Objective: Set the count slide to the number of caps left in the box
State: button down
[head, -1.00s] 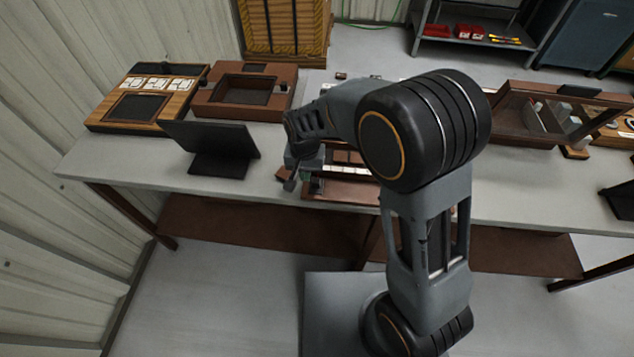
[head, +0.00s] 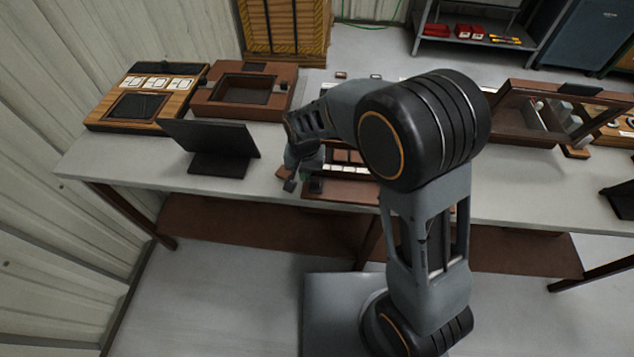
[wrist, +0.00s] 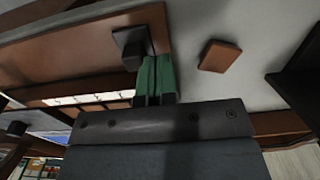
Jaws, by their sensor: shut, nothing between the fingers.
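My gripper (head: 290,186) is low over the front of the table in the head view. In the wrist view its green fingertips (wrist: 155,78) are together and empty. A dark square knob (wrist: 132,45) stands on a brown board (wrist: 95,40), just left of the fingers; I cannot tell whether they touch it. In the head view the knob (head: 316,186) is just right of my gripper. A row of pale tiles (head: 350,171) runs along the brown fixture, partly hidden by my arm. Their markings are unreadable. I cannot make out any caps.
A small brown block (wrist: 220,55) lies on the table beside the board. A dark stand (head: 215,145) is to the left, before a brown tray box (head: 210,105) and a wooden board with white cards (head: 178,105). A brown frame (head: 520,130) stands at right. Bare tabletop (head: 110,150) shows far left.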

jog(key=shift+f+b, duration=0.95)
jog(key=shift+f, duration=0.5)
jog(key=shift+r, duration=0.3)
jog(key=shift+d, duration=0.2)
